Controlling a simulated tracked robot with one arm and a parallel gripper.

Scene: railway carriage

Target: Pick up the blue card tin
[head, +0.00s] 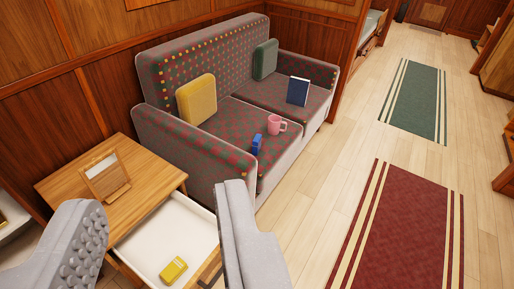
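A small blue object (257,144), which looks like the blue card tin, stands on the sofa seat near its front edge, close to the near armrest. It is small in the picture, and the armrest partly hides its lower part. My gripper (158,197) is open and empty, with its grey fingers wide apart at the lower left. It is in front of the wooden side table and its open drawer, well short of the blue tin. The tin is beyond the right finger, up and slightly right.
A pink mug (273,125) and a dark blue book (298,91) are on the checked sofa (229,114), with yellow and green cushions. A yellow tin (173,270) lies in the open drawer (150,250). A wooden stand (104,178) is on the side table (150,178). Floor at right is clear, with rugs.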

